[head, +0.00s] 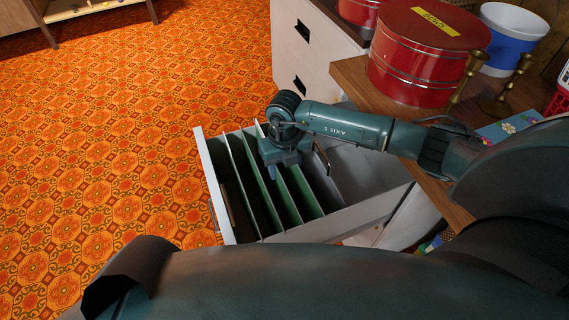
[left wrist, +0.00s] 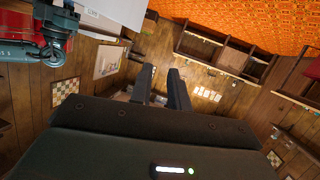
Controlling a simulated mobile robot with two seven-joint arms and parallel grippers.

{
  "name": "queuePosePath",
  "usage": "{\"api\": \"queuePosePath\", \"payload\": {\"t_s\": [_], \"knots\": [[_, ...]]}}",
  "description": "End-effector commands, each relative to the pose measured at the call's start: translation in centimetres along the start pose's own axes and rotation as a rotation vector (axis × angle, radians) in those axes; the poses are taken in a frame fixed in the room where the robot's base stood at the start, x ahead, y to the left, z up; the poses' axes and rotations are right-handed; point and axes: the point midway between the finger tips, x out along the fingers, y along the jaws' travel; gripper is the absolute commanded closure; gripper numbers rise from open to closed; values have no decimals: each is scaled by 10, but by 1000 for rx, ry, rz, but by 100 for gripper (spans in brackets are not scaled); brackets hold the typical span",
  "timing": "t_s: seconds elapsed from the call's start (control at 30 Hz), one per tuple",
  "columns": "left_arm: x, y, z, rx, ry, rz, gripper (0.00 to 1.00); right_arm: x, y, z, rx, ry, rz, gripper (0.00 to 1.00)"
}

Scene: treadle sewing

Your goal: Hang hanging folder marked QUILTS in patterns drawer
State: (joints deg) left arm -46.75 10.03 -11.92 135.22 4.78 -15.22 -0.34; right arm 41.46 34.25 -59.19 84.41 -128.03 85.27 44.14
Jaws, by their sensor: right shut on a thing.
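The open patterns drawer (head: 207,183) is pale and holds several upright hanging folders with green and dark faces. My right gripper (head: 284,163) points down over the middle of the drawer, shut on the top edge of a green hanging folder (head: 287,196). The gripper hides part of that folder's top, and I cannot read a QUILTS mark. The folder stands within the row, between the drawer walls; whether it rests on the rails cannot be told. My left gripper (left wrist: 162,88) shows in the left wrist view, its fingers apart and empty, away from the drawer.
A red round tin (head: 415,65) with a yellow label, brass candlesticks (head: 510,85) and a blue-and-white bucket (head: 510,38) stand on the wooden top right of the drawer. A white cabinet (head: 305,55) stands behind. The orange patterned floor (head: 110,150) at left is clear.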

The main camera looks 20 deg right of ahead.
Motion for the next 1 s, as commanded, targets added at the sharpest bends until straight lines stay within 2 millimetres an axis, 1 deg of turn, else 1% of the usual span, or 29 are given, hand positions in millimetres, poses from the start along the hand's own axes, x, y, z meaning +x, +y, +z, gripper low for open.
{"api": "queuePosePath", "payload": {"t_s": [0.03,0.13,0.47,0.5,0.8,1.0], "knots": [[-1,0,1,2,7,-1,82,4,0,0,0,-1,0,88],[-4,-1,1,6,11,-3,82,7,0,0,0,-1,1,88],[-5,-2,-3,12,20,-5,82,8,0,0,0,-1,1,88],[-5,-2,-3,12,20,-5,82,8,0,0,0,-1,1,52],[-5,-2,-1,11,16,-4,82,8,0,0,0,-1,1,28],[-5,-2,-1,10,15,-4,82,8,0,0,0,0,0,28]]}}
